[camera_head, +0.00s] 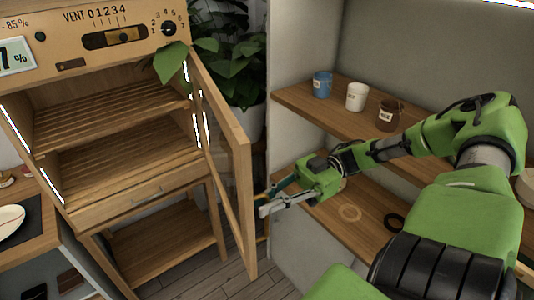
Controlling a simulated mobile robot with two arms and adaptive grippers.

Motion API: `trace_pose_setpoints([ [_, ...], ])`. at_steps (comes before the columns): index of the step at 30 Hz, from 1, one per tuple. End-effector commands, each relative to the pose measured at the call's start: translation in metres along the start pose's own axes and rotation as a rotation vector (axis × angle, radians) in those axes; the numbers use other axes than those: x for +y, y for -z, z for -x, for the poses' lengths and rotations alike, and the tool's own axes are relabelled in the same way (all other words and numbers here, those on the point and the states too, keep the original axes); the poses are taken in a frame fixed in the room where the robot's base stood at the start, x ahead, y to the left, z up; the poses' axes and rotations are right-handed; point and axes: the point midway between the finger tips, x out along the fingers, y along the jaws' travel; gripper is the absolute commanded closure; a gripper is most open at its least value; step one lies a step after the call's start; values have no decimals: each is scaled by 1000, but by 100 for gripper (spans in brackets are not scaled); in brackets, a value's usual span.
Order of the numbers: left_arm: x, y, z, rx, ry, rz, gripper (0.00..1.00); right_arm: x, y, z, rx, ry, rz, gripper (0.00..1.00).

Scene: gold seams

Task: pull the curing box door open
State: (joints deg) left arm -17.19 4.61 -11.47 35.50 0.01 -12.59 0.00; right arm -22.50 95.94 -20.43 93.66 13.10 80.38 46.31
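The curing box (70,88) is a wooden cabinet at the left with slatted shelves inside. Its wood-framed glazed door (239,170) is hinged on the right side and stands wide open, swung out toward me. My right gripper (264,203) is at the outer side of the door, close to its free edge. Its two fingers are apart, with nothing visible between them. A thin brass-coloured piece, perhaps the handle, shows just below the fingertips; whether they touch it or the door I cannot tell. My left gripper is not in view.
A shelf unit at the right holds a blue jar (322,85), a white jar (356,97) and a brown jar (389,114); rings lie on its lower shelf (340,237). A plant (228,60) stands behind the door. Bare floor (200,278) shows below it.

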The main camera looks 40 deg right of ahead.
Motion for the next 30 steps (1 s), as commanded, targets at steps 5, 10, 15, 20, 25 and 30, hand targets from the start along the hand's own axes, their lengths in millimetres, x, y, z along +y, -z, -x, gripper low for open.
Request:
trace_pose_setpoints([
  [5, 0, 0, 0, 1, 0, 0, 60, 1, 25, 0, -4, 2, 3, 87],
  [10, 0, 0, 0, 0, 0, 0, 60, 1, 50, 0, 3, 2, 8, 87],
  [15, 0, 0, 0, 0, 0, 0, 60, 0, 60, 0, 1, 0, 3, 87],
  [20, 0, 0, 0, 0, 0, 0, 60, 0, 62, 0, 1, -2, 0, 87],
  [25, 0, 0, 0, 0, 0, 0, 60, 0, 61, 1, 0, -3, 0, 87],
  [30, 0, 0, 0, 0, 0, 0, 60, 0, 61, 1, -1, -3, -1, 87],
])
